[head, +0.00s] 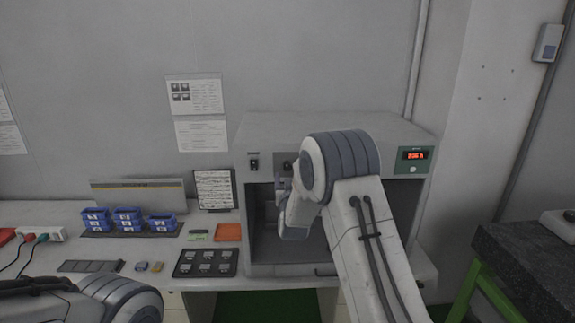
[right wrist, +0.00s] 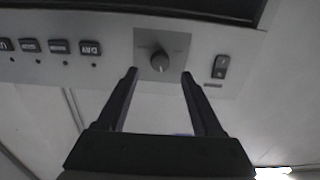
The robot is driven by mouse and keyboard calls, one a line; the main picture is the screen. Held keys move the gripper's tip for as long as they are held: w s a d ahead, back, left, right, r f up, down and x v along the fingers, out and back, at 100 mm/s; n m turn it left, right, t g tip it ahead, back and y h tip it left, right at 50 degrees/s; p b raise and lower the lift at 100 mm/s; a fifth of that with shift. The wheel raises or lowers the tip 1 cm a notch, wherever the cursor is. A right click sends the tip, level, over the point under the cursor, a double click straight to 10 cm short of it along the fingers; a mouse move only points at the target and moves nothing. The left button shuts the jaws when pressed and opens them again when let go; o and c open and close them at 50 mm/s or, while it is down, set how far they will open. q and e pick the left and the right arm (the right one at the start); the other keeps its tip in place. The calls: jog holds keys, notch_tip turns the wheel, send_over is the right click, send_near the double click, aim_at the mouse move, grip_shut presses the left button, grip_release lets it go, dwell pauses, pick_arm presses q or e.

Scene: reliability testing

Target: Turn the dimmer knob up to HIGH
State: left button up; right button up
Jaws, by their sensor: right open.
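The dimmer knob (right wrist: 160,62) is a small round dark knob on a grey square plate, seen upside down in the right wrist view. A pale mark shows at its lower edge there; the scale words are too small to read. My right gripper (right wrist: 158,74) is open, with one dark finger on each side of the knob's lower end. I cannot tell whether the fingers touch it. In the head view my right gripper (head: 285,178) is at the upper front of the grey booth (head: 340,124), and the knob is mostly hidden. My left gripper is out of view.
A rocker switch (right wrist: 220,67) and several labelled buttons (right wrist: 60,47) flank the knob. The booth carries a red-lit display (head: 413,155). Blue bins (head: 127,217), a black tray (head: 206,263) and an orange pad (head: 228,232) lie on the bench to the left.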

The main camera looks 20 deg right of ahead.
aim_at(287, 169)
jog(key=p+x, duration=0.2)
jog(key=x, duration=0.3)
jog(key=shift+r, duration=0.1)
jog(key=shift+w+d, duration=0.1)
jog(key=shift+w, duration=0.25)
grip_shut()
